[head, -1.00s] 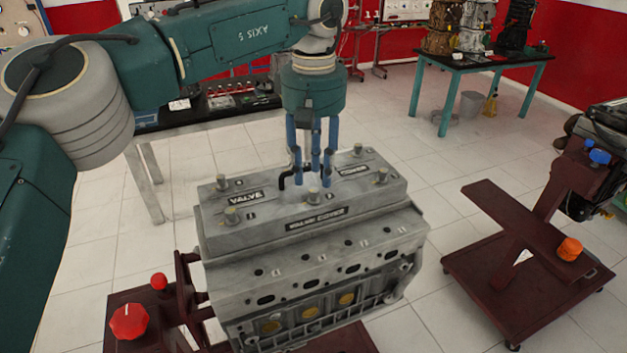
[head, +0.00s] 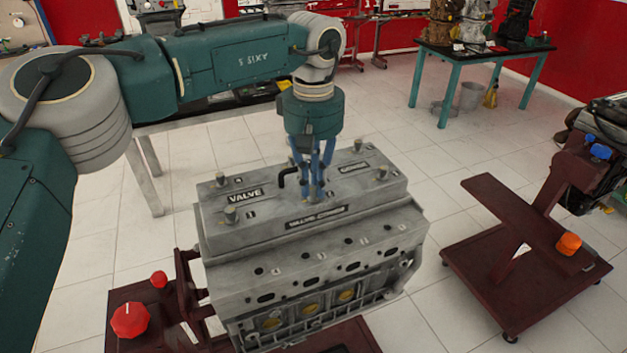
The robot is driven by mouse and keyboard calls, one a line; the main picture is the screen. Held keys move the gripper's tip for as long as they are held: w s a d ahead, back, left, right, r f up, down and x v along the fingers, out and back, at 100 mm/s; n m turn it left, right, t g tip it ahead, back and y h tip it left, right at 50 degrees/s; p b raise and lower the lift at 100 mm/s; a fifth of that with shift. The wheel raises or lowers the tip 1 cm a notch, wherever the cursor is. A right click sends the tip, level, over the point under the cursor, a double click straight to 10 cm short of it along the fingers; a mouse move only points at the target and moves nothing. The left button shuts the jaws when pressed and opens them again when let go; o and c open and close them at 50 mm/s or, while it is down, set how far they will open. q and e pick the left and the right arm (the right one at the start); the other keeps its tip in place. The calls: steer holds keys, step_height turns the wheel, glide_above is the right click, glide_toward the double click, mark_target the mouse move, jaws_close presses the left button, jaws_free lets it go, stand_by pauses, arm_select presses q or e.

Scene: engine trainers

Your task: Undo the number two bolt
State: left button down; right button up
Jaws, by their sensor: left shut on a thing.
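My left gripper (head: 315,192) points straight down at the middle of the cover's front edge. Its blue fingers are shut on the front middle bolt, which they mostly hide. I take this as the number two bolt, but its number is not readable. The front left bolt (head: 231,214) stands beside a small number plate. Other bolts stand at the back left (head: 220,180), back right (head: 358,145) and right (head: 382,173). My right gripper is not in view.
A dark red stand with red knobs (head: 130,319) carries the block. Another dark red wheeled stand (head: 520,255) is at the right. Tiled floor lies clear between them.

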arm_select(q)
steer(key=shift+n, duration=0.5)
steer(key=n+b, duration=0.1)
steer(key=n, duration=0.4)
steer(key=n+b, duration=0.1)
steer(key=n, duration=0.1)
steer(key=shift+n, duration=0.4)
steer(key=n+b, duration=0.1)
steer(key=n, duration=0.3)
steer(key=shift+w+n, duration=0.1)
steer(key=shift+n, duration=0.2)
steer(key=n+b, duration=0.1)
steer(key=n, duration=0.7)
steer(key=shift+b, duration=0.35)
steer(key=n+b, duration=0.1)
steer(key=n, duration=0.3)
steer(key=shift+n, duration=0.3)
steer(key=n+b, duration=0.1)
steer(key=n, duration=0.3)
steer(key=shift+r, duration=0.1)
steer(key=shift+n+b, duration=0.6)
steer(key=shift+n, duration=1.6)
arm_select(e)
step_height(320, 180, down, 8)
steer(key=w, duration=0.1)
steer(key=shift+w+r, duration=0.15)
arm_select(q)
steer(key=shift+r, duration=0.1)
